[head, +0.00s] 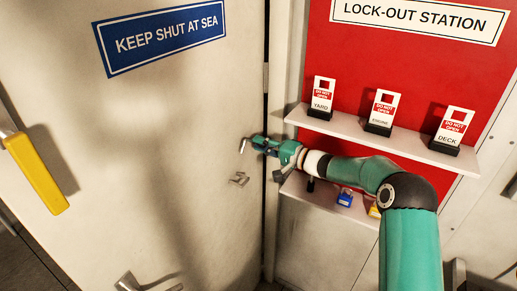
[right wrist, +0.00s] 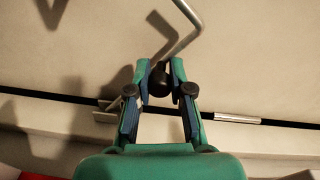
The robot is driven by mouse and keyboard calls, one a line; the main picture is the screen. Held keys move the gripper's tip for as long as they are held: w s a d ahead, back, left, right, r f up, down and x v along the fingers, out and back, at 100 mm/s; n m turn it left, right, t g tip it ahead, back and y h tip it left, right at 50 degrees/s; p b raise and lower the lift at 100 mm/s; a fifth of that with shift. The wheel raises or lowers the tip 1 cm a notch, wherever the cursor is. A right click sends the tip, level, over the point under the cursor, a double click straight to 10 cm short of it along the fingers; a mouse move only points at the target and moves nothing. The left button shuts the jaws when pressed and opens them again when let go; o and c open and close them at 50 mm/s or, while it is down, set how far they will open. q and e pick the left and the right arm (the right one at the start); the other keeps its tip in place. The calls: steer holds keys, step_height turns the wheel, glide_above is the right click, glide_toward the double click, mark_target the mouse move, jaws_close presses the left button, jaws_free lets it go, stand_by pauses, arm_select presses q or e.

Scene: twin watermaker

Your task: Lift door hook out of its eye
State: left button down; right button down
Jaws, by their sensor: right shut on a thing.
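The door hook (right wrist: 182,42) is a bent bare-metal rod with a dark knob (right wrist: 159,80) at its near end. My right gripper (right wrist: 159,76) is shut on this knob, with a finger on each side. In the head view the right gripper (head: 257,142) is at the door's right edge, and the hook's end (head: 243,146) shows just left of its fingertips. A small metal fitting (head: 239,179), which looks like the eye, is on the pale door (head: 200,110) below the hook. The hook appears apart from it. My left gripper is not in view.
A yellow handle (head: 36,172) is on the door at left, and a metal lever (head: 130,283) is at the bottom. Right of the gap is a red lock-out board (head: 400,60) with tags on a shelf (head: 400,142). A blue padlock (head: 345,198) hangs below, near my right arm.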

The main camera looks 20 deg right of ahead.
steer(key=shift+d, duration=0.1)
steer(key=c, duration=1)
jaws_free()
steer(key=shift+w, duration=0.1)
steer(key=v, duration=1.2)
steer(key=shift+f, duration=0.15)
